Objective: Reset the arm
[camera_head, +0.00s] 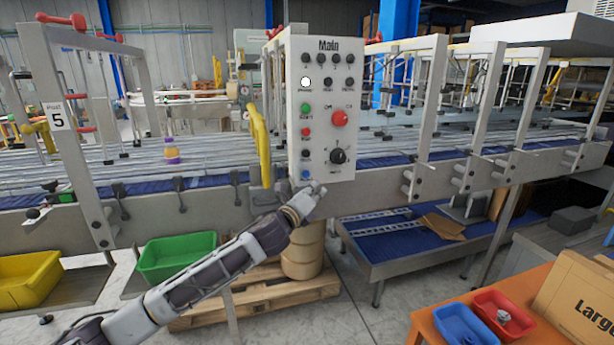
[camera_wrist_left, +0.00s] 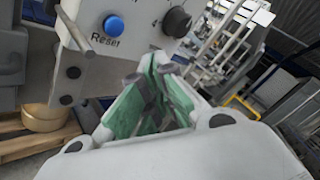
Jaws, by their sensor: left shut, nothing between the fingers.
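My left arm comes in from the lower left in the head view. Its gripper (camera_head: 315,192) is shut and empty, just below the lower edge of the grey control panel (camera_head: 321,75) marked "Main". The blue button (camera_head: 306,174) is at the panel's lower left, slightly above and left of the gripper tip. In the left wrist view the blue button (camera_wrist_left: 113,25) has the label "Reset" under it, and a black knob (camera_wrist_left: 176,22) is to its right. The gripper (camera_wrist_left: 157,88) with green finger pads is below the panel there, apart from the button. My right gripper is not in view.
A conveyor (camera_head: 200,175) runs behind the panel, with a small purple-and-yellow bottle (camera_head: 172,152) on it. A yellow bracket (camera_head: 261,145) stands left of the panel. Green (camera_head: 177,257) and yellow (camera_head: 27,281) bins are below. An orange table (camera_head: 430,325) with red and blue bins is at right.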

